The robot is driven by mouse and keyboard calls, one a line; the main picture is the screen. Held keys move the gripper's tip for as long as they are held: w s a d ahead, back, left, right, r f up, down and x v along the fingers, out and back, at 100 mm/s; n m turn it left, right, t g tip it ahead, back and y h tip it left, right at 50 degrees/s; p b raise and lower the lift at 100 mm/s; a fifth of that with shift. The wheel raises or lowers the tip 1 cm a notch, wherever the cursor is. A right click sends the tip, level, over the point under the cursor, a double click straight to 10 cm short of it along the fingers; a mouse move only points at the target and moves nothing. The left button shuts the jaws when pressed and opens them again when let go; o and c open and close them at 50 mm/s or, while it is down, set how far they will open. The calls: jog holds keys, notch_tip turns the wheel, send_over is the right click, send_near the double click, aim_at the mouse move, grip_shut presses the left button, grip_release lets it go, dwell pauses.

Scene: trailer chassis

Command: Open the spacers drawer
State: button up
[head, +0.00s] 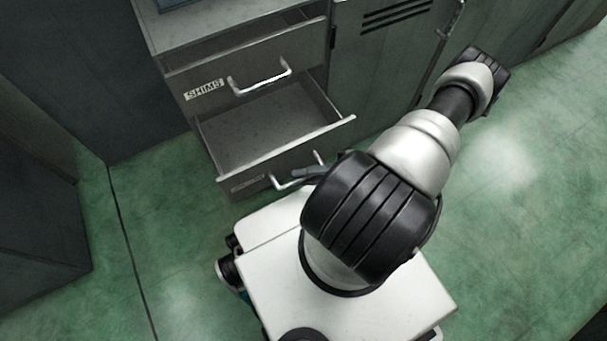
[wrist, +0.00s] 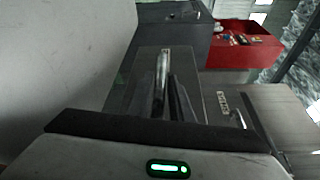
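The lower drawer (head: 262,137) of the grey cabinet stands well open, and its inside looks empty. Its front carries a small label (head: 247,184) too small to read; I take it as the spacers drawer. Its silver bar handle (head: 285,184) also shows in the wrist view (wrist: 162,72). My gripper (head: 307,173) is at this handle, its dark fingers (wrist: 174,100) close together along the bar and seemingly shut on it. My arm hides part of the gripper in the head view.
The drawer above, labelled SHIMS (head: 204,89), is slightly out, with its own handle (head: 260,80). A vented cabinet door (head: 380,65) is to the right. A red container (wrist: 240,55) with small items shows in the wrist view. Green floor (head: 180,215) is clear on the left.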

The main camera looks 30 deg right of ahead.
jog(key=shift+o, duration=0.9)
jog(key=v, duration=1.7)
jog(key=shift+d, duration=0.2)
jog(key=shift+s, duration=0.15)
